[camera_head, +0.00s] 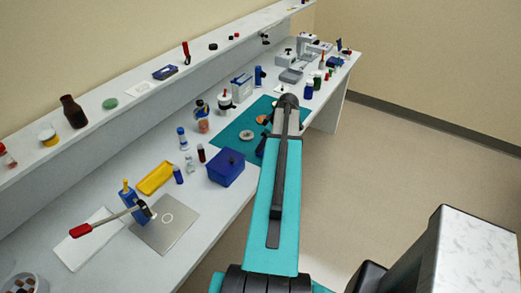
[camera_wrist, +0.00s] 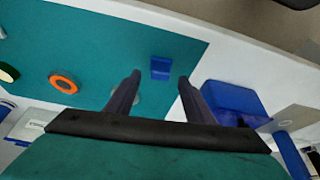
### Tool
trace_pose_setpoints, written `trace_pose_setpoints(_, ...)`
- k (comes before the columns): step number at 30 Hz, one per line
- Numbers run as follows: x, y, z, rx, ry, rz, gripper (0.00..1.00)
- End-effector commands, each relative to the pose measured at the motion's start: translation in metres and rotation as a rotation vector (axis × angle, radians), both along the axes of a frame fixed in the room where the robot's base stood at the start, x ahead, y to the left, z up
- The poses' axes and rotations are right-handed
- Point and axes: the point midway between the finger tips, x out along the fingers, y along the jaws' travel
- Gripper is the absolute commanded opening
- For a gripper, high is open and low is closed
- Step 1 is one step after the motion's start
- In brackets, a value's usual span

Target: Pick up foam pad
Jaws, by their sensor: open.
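In the wrist view a small blue rectangular piece (camera_wrist: 160,68), which looks like the foam pad, lies on the teal mat (camera_wrist: 100,38). My gripper (camera_wrist: 159,79) is open, with its two dark fingers apart. In the picture the piece shows between and slightly beyond the fingertips, with nothing held. I cannot tell the height left between fingers and mat. In the head view my arm covers part of the teal mat (camera_head: 229,136), and the gripper's fingers and the pad cannot be made out there.
A blue box (camera_wrist: 228,97) stands right of the fingers; it also shows in the head view (camera_head: 226,168). An orange ring (camera_wrist: 63,84) lies on the mat to the left. A grey round piece (camera_wrist: 128,99) is partly behind the left finger. Bottles and tools crowd the bench.

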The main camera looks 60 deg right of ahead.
Motion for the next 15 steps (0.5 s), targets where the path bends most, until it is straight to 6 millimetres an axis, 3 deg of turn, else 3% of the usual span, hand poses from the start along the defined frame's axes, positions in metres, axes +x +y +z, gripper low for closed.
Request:
trace_pose_setpoints(7,0.007,0.000,-0.016,0.001,0.000,0.000,0.48)
trace_pose_setpoints(15,0.008,0.000,-0.020,-0.001,0.000,0.000,0.48)
